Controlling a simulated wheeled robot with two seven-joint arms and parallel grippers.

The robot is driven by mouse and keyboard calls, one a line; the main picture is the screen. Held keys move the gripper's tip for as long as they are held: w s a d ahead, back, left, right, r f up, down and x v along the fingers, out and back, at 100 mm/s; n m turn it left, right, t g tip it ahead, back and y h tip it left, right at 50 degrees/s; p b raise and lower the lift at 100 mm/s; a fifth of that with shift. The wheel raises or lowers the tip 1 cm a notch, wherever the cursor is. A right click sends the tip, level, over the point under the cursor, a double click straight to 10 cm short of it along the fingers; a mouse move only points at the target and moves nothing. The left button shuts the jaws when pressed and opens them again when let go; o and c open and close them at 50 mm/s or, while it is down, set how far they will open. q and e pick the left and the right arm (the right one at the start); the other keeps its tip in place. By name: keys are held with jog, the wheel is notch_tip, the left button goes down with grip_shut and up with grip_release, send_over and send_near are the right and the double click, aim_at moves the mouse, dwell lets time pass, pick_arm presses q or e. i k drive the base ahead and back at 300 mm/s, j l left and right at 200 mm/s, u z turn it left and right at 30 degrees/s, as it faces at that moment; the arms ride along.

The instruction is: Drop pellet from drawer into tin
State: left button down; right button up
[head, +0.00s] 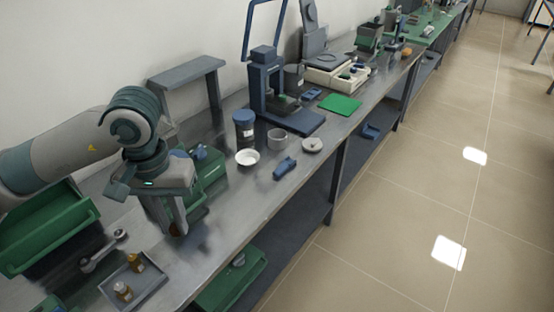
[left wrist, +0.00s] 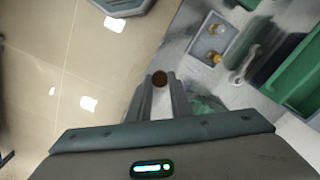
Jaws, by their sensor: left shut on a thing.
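My left gripper (head: 178,230) points down over the near part of the bench. It is shut on a small brown round pellet (left wrist: 159,78), seen between the fingertips in the left wrist view. A green box (head: 212,172) stands just behind the gripper, partly hidden by it; I cannot tell whether it holds the drawer. A grey open cylindrical tin (head: 277,138) stands farther along the bench, right of the gripper and well apart from it. A flat grey round lid (head: 312,145) lies right of the tin.
A white dish (head: 247,158), a dark blue jar (head: 244,128) and a blue object (head: 285,168) stand near the tin. A grey tray (head: 135,284) with small bottles, a wrench (head: 103,250) and a green bin (head: 45,235) lie at left. The bench's front edge drops to the floor.

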aim_at(274, 144)
jog(key=k, duration=0.45)
jog(key=u, duration=1.75)
jog(key=i+l, duration=0.1)
jog(key=l, duration=0.55)
jog(key=i+l, duration=0.1)
jog(key=l, duration=0.55)
jog(key=i+l, duration=0.1)
jog(key=l, duration=0.5)
jog(key=i+l, duration=0.1)
jog(key=l, duration=0.55)
jog(key=i+l, duration=0.1)
jog(key=l, duration=0.55)
jog(key=i+l, duration=0.1)
jog(key=l, duration=0.55)
jog(key=i+l, duration=0.1)
jog(key=l, duration=0.55)
jog(key=i+l, duration=0.1)
jog(key=l, duration=0.5)
